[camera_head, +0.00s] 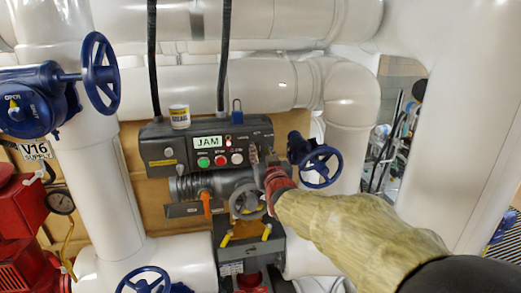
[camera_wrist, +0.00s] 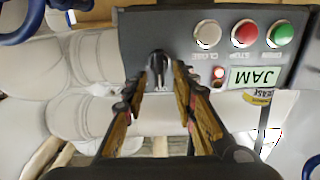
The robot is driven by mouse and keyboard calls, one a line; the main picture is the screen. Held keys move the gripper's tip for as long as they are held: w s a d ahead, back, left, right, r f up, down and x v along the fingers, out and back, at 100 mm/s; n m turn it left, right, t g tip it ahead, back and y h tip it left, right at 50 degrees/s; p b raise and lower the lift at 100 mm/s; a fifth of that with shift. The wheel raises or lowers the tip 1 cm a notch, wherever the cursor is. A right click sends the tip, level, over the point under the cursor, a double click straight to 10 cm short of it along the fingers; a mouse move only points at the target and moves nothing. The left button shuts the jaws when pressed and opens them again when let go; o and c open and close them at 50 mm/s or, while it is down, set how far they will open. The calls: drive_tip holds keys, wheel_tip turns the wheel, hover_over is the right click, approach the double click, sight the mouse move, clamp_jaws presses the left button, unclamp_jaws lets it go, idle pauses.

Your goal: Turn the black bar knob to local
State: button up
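The black bar knob (camera_wrist: 158,66) sits on the grey control box (camera_wrist: 200,50), its bar running roughly up and down in the wrist view. My gripper (camera_wrist: 160,82) faces the box with its fingers apart, one on each side of the knob. I cannot tell whether either finger touches it. In the head view my gripper (camera_head: 261,160) reaches the right end of the control box (camera_head: 158,150), and the knob is hidden there. The markings around the knob are too small to read.
A display (camera_head: 208,141) reads JAM, with a lit red lamp beside it. Green (camera_head: 203,162), red (camera_head: 220,160) and white (camera_head: 237,158) buttons lie left of my gripper. A blue handwheel (camera_head: 319,166) stands close on the right. A can (camera_head: 180,116) and a blue padlock (camera_head: 237,115) are on top.

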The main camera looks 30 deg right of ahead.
drive_tip(key=shift+w+d, duration=0.2)
drive_tip(key=shift+w, duration=0.25)
drive_tip(key=c, duration=0.3)
clamp_jaws()
